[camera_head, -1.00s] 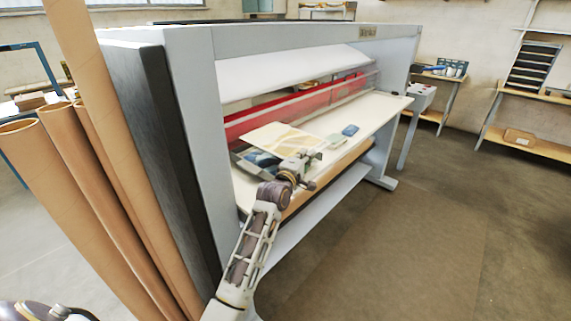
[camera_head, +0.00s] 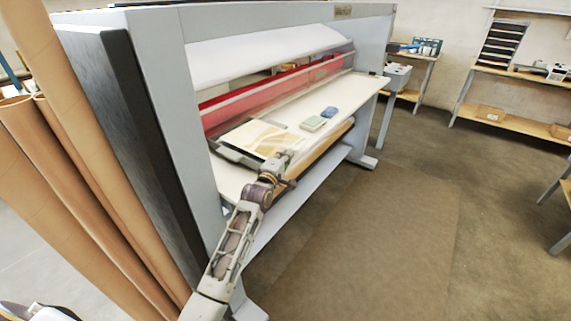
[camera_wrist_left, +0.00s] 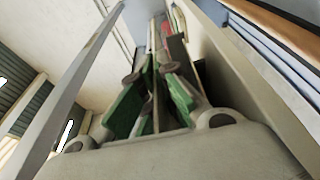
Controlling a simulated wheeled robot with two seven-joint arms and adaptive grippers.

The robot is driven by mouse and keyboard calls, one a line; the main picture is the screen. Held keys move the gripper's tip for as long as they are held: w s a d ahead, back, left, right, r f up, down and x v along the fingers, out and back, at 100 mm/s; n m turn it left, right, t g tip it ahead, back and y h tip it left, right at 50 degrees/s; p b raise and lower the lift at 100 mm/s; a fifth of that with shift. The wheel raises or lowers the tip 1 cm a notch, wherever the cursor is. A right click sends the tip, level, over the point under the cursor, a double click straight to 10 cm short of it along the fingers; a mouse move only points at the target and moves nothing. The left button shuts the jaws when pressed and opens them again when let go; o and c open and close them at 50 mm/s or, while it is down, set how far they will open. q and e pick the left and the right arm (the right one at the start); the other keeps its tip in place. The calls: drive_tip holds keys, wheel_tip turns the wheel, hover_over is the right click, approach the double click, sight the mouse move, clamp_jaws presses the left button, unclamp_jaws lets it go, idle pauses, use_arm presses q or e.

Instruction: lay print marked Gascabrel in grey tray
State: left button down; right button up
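A beige and yellow print (camera_head: 258,138) is at the left end of the laminator's feed table in the head view, over the dark grey tray (camera_head: 234,156), whose edge shows beneath it. I cannot read any name on it. My left gripper (camera_head: 279,160) is at the print's near right corner. In the left wrist view the green-padded fingers (camera_wrist_left: 155,100) are close together, with a thin edge-on strip between them that looks like the sheet. Whether the print touches the tray is unclear. The tray's inside is mostly hidden. My right gripper is not in view.
A pale green pad (camera_head: 313,123) and a blue object (camera_head: 330,112) lie on the feed table (camera_head: 345,97) to the right. The red roller (camera_head: 270,95) runs behind. Tall cardboard tubes (camera_head: 75,190) stand at left.

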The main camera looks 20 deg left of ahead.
use_arm(q)
drive_tip(key=shift+f, duration=0.1)
drive_tip(key=shift+f, duration=1.85)
drive_tip(key=c, duration=1.6)
unclamp_jaws()
drive_tip(key=shift+c, duration=0.2)
drive_tip(key=s+a, duration=0.1)
drive_tip(key=s, duration=1.1)
drive_tip(key=shift+b, duration=0.45)
